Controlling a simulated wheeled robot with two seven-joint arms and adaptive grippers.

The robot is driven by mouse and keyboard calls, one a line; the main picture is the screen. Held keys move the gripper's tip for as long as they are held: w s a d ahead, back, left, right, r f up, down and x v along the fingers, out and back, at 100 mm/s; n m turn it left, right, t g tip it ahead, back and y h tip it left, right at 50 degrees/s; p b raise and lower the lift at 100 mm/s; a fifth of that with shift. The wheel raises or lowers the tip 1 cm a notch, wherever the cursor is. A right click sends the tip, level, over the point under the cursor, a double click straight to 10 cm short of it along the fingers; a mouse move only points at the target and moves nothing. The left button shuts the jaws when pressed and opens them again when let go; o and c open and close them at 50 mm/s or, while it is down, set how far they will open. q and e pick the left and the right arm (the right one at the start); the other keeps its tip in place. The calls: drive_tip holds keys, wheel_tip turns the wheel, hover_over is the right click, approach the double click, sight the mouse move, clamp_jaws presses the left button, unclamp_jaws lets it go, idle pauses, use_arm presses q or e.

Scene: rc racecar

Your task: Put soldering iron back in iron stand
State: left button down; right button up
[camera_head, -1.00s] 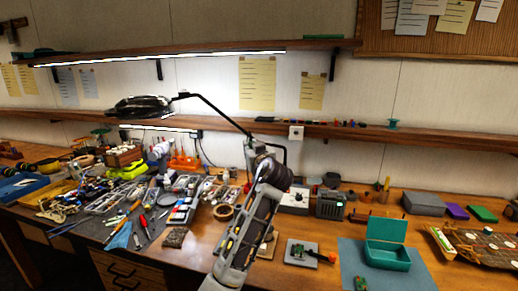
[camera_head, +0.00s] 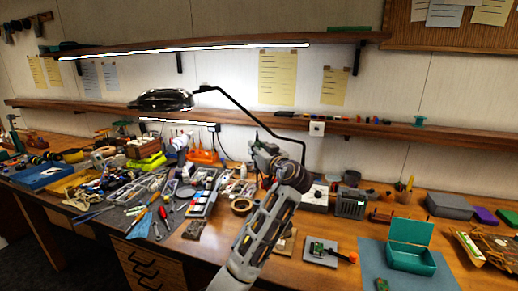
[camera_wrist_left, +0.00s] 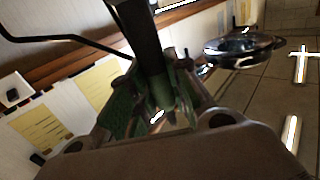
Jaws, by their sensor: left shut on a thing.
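My left gripper (camera_head: 262,152) is raised above the back of the bench, in front of the wall. In the left wrist view its green finger pads (camera_wrist_left: 150,112) are closed around a thick dark bar (camera_wrist_left: 146,40), which looks like the handle of the soldering iron. The bar runs up out of the picture, and its tip is not seen. In the head view the held thing is too small and dark to make out well. I cannot pick out the iron stand; my left arm covers part of the bench. My right gripper is not in view.
A lamp (camera_head: 165,100) on a thin bent arm hangs left of the gripper. A grey box-shaped device (camera_head: 350,203) stands on the bench to the right. A teal box (camera_head: 410,258) lies open at the front right. Tools and trays crowd the bench's left side.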

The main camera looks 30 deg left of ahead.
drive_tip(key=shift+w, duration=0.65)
use_arm(q)
drive_tip(key=shift+f, duration=0.1)
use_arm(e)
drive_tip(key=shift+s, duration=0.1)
